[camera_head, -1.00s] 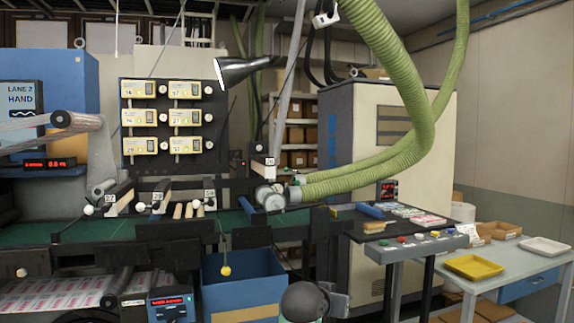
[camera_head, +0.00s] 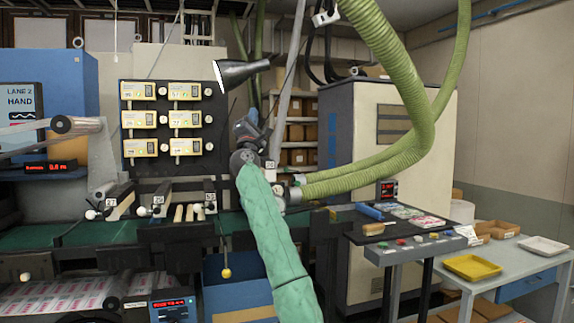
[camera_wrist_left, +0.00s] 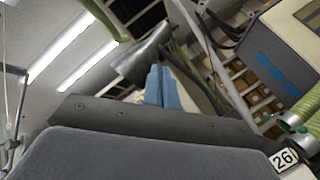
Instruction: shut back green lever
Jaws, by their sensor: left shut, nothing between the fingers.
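My left arm in its green sleeve rises from the bottom, and its dark left gripper (camera_head: 248,122) is up in front of the machine's rear, below the lamp. In the left wrist view its blue fingertips (camera_wrist_left: 164,87) are together and empty. Two green hoses end at metal couplings (camera_head: 296,180) just right of and below my wrist. In the left wrist view the couplings (camera_wrist_left: 294,122) show small green parts at the right edge, apart from the fingers. I cannot tell which is the back green lever, or its position. My right gripper is not in view.
A black lamp (camera_head: 245,72) hangs close above the left gripper, beside a slanted grey pole (camera_head: 290,80). The thick green hose (camera_head: 400,80) arches on the right. A label 26 (camera_wrist_left: 284,159) is near the wrist. A control panel (camera_head: 415,248) stands at the right.

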